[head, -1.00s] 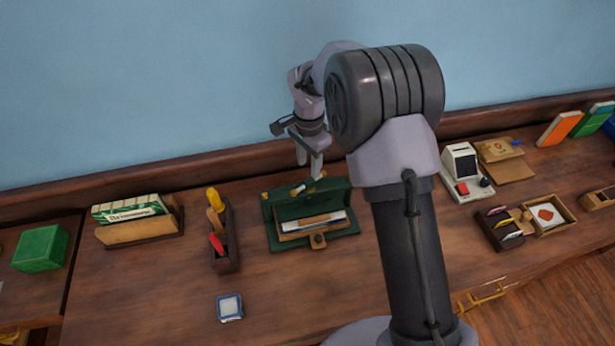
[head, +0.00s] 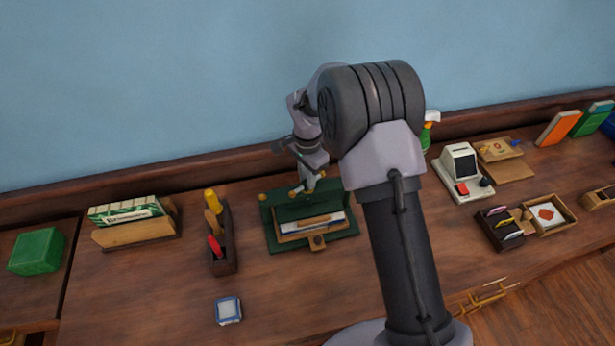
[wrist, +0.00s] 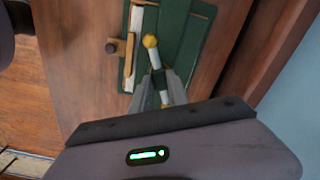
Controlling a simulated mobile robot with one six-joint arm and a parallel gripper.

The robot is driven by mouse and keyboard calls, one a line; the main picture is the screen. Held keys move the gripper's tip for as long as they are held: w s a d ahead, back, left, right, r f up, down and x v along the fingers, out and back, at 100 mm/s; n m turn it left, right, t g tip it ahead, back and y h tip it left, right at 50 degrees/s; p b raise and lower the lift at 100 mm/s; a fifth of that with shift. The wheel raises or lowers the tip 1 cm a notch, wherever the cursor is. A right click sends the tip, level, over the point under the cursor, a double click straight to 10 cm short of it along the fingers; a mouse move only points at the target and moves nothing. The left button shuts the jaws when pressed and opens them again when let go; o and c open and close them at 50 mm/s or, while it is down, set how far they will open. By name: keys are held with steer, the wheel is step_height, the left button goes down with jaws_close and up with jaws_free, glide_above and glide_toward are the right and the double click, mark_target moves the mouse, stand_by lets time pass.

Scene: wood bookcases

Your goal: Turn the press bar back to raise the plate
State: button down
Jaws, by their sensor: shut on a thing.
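The green press (head: 352,232) stands on the wooden top, with papers in a tan tray (head: 331,229) and a small wooden tab at its front. The press bar (head: 294,192) is pale with brass ball ends and lies across the top of the press. In the wrist view the bar (wrist: 153,55) runs up and slightly left from between my fingers, one brass ball showing. My gripper (head: 308,184) points down over the press and is shut on the bar; it also shows in the wrist view (wrist: 160,88). The bar's middle is partly hidden by the fingers.
A dark caddy with tools (head: 224,255) stands left of the press, and a small blue-white box (head: 228,310) lies in front. A white register-like object (head: 461,170) and small trays stand right. The wall backs the top; the front middle is clear.

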steer(key=shift+n, duration=0.3)
steer(key=n+p, duration=0.1)
steer(key=n, duration=0.5)
steer(key=shift+n, duration=0.3)
steer(key=n+p, duration=0.1)
steer(key=n, duration=0.5)
steer(key=shift+r, duration=0.1)
steer(key=n+p, duration=0.1)
steer(key=n, duration=0.3)
steer(key=shift+n, duration=0.4)
steer(key=shift+n+p, duration=0.6)
steer(key=shift+n, duration=1.7)
steer(key=c, duration=1.3)
jaws_free()
